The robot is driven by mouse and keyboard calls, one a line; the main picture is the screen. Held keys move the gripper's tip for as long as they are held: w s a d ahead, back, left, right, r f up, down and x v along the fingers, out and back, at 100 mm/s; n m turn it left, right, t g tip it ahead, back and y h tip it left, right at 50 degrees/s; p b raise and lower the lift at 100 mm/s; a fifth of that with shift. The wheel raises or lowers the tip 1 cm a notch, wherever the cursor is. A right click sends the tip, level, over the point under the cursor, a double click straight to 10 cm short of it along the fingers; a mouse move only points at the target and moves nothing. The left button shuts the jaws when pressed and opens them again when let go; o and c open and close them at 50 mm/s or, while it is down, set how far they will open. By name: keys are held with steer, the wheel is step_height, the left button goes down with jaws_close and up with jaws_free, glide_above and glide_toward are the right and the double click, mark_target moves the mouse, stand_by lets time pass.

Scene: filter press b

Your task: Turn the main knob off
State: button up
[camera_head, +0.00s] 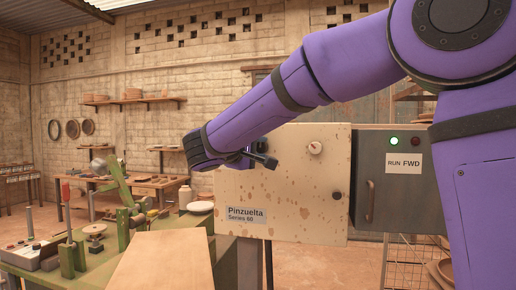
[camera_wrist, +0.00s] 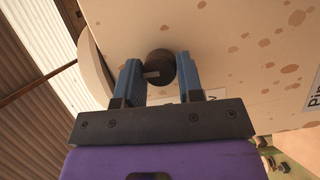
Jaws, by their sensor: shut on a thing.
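The main knob (camera_wrist: 160,66) is a dark round knob with a pale bar-shaped mark, on the cream, rust-spotted panel in the wrist view. My gripper (camera_wrist: 157,76) has its two blue fingers on either side of the knob, shut on it. In the head view my gripper (camera_head: 248,157) is at the upper left of the cream panel (camera_head: 300,185), beside dark parts; its fingertips are hard to make out there. A white label beside the knob is mostly hidden behind the right finger.
A green bench (camera_head: 85,255) stands left.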

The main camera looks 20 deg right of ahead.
steer(key=n, duration=0.2)
steer(key=n+t+h, duration=0.1)
steer(key=n, duration=0.2)
steer(key=shift+f+n+t+h, duration=0.2)
steer(key=shift+n+t+h, duration=0.1)
steer(key=shift+n+t, duration=1)
steer(key=shift+n, duration=1.5)
steer(key=o, duration=0.9)
steer(key=v, duration=1)
steer(key=shift+s+a+f, duration=0.2)
steer(key=shift+s+f, duration=0.05)
steer(key=shift+s, duration=0.05)
